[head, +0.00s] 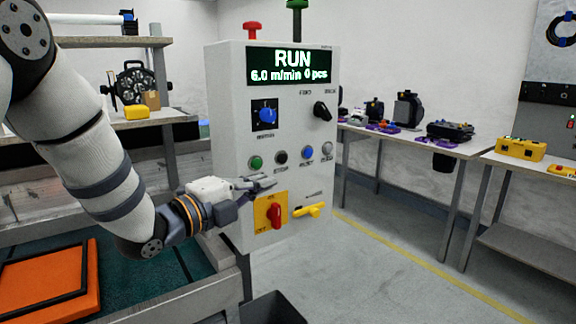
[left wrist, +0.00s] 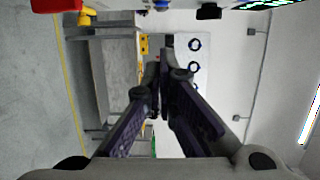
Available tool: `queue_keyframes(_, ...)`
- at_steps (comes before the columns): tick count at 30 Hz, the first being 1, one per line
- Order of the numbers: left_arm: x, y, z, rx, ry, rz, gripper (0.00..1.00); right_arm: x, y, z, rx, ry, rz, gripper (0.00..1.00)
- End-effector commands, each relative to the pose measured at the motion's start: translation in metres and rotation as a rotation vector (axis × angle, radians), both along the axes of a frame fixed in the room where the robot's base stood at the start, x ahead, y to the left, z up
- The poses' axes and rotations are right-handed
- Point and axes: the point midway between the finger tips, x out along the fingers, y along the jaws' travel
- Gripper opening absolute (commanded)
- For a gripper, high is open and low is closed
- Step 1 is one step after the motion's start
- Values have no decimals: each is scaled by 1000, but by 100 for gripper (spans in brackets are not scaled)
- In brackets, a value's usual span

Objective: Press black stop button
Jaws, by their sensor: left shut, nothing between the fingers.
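The control panel (head: 225,130) is a white box with a lit screen (head: 292,66) reading RUN. The black stop button (head: 281,157) sits in a row on its front face, between a green button (head: 256,162) and a blue button (head: 307,152). My left gripper (head: 268,182) is shut and empty, in front of the panel's lower part. Its tips appear just below and slightly left of the black button, apart from it in the picture. The left wrist view shows the closed fingers (left wrist: 167,68); I cannot make out the black button there.
A red rotary switch (head: 275,216) on a yellow plate and a yellow handle (head: 308,211) sit just below the gripper. A black selector knob (head: 322,111) and a blue dial (head: 266,115) are higher up. A bench (head: 403,142) stands behind right. Floor to the right is clear.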

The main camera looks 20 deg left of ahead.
Motion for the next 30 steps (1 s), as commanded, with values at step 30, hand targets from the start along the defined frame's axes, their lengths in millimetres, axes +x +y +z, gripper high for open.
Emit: queue_keyframes(30, 116, -10, -1, -2, 2, 1, 0, -23, 0, -23, -1, 82, 1, 40)
